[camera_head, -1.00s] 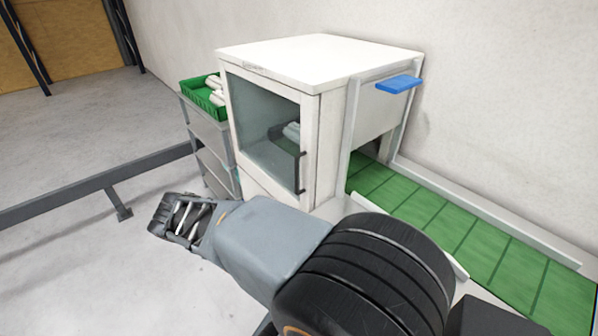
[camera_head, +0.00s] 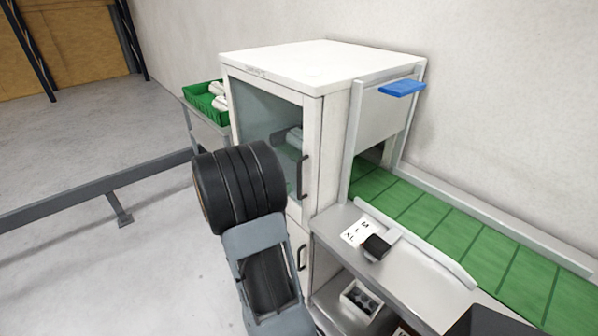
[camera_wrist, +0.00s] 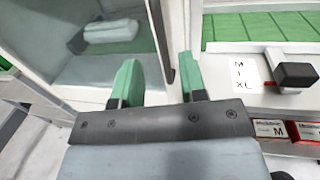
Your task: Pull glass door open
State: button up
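The white cabinet's upper glass door (camera_head: 262,106) is shut, with a dark vertical handle (camera_head: 303,176) near its right edge. In the wrist view, my gripper (camera_wrist: 161,76) is open, its two green fingertips apart and empty. The dark handle (camera_wrist: 167,58) shows beyond and between the fingertips; I cannot tell how far off it is. The glass door (camera_wrist: 82,62) fills the left of that view, with a pale object behind the glass. In the head view my arm covers the lower part of the glass, and the gripper itself is hidden.
A second handle (camera_head: 301,257) is on the door below. A metal counter (camera_head: 412,272) with a size card and a black block stands right of the cabinet, beside a green conveyor (camera_head: 455,235). A green crate (camera_head: 203,101) stands behind at left. A grey rail (camera_head: 95,190) crosses the floor.

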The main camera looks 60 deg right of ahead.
aim_at(298, 173)
jog(key=d, duration=0.3)
jog(key=d+p, duration=0.1)
jog(key=d, duration=0.2)
jog(key=s+d, duration=0.1)
jog(key=d, duration=0.2)
jog(key=shift+s, duration=0.1)
jog(key=shift+a, duration=0.1)
grip_shut()
